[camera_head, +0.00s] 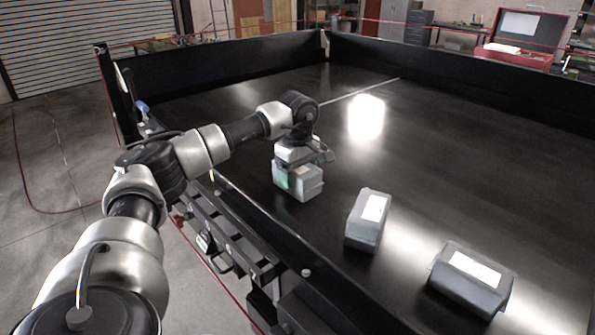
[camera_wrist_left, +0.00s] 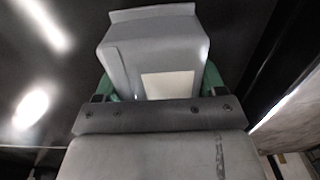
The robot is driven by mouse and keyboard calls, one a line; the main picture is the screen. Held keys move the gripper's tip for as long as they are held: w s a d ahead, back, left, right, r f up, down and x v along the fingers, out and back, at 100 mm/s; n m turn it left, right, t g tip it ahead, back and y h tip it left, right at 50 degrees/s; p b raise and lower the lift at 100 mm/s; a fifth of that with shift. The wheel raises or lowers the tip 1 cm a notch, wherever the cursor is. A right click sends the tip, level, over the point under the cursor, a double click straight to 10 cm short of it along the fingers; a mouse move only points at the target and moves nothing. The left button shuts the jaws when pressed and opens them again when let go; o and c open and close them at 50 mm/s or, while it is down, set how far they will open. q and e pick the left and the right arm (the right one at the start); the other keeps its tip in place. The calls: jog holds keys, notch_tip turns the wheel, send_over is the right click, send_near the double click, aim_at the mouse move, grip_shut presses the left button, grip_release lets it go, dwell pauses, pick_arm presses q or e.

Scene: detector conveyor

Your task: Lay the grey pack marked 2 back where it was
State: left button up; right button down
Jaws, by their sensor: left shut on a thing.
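A grey pack (camera_head: 308,183) is at my left gripper (camera_head: 293,176), near the left side of the black conveyor surface (camera_head: 300,110). The gripper is shut on this pack from above, with green fingers on its sides. The left wrist view shows the same pack (camera_wrist_left: 160,50) between the green fingers (camera_wrist_left: 158,85), with a pale label on its face. I cannot read a number on it, nor tell whether its underside touches the surface. My right gripper is not in view.
Two other grey packs with white labels lie on the surface to the right: one upright-looking block (camera_head: 367,220) and one nearer the front (camera_head: 472,278). Black side walls (camera_head: 450,75) bound the surface. The far middle is clear, with a bright reflection.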

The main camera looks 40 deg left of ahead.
pick_arm(q)
jog(key=o, duration=1.2)
jog(key=shift+f, duration=0.1)
jog(key=shift+r, duration=0.3)
notch_tip(320, 180, up, 11)
jog(key=b, duration=0.3)
jog(key=shift+d, duration=0.1)
jog(key=shift+s+r, duration=0.1)
jog(key=shift+r, duration=0.3)
jog(key=shift+f, duration=0.1)
